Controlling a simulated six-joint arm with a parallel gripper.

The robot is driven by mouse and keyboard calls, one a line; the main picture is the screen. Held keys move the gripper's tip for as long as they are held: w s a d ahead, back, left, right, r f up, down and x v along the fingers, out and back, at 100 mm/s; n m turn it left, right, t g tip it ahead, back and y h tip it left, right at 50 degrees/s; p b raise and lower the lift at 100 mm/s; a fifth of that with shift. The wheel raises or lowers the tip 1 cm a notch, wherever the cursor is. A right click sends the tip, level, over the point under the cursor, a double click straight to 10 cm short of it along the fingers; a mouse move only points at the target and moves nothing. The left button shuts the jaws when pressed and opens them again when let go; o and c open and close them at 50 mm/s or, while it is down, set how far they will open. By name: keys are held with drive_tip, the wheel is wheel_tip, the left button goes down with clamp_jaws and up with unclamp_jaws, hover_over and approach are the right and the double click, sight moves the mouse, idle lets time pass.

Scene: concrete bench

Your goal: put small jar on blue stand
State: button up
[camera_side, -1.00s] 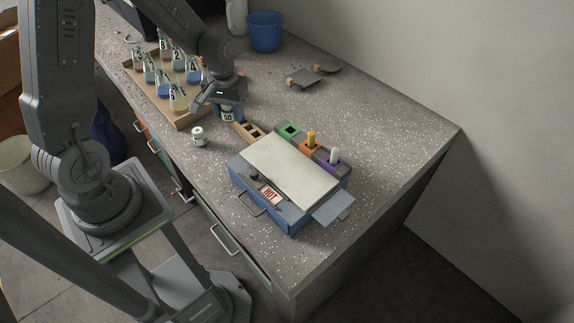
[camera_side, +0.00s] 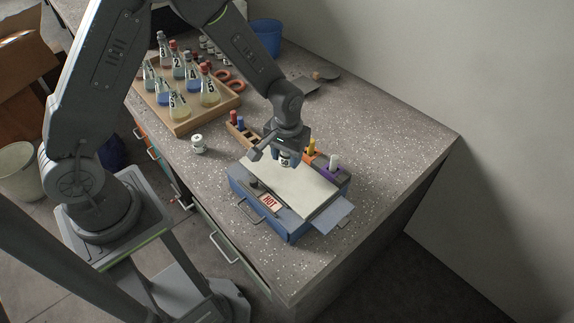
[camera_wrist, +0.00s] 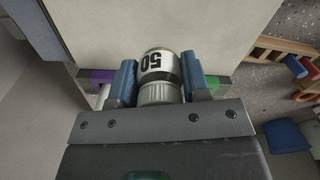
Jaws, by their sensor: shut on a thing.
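A second small white jar (camera_side: 198,143) stands on the bench left of the stand.
A wooden tray (camera_side: 181,130) of several labelled flasks stands at the back left. A wooden rack (camera_side: 236,133) and coloured holders with yellow and white markers (camera_side: 333,162) line the stand's back. A blue bucket (camera_side: 266,36) is farther back. The right bench is clear.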

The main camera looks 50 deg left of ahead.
sight(287, 174)
drive_tip(key=shift+f, duration=2.05)
drive_tip(key=o, duration=0.9)
drive_tip(key=shift+f, duration=0.1)
drive_tip(key=shift+o, duration=0.2)
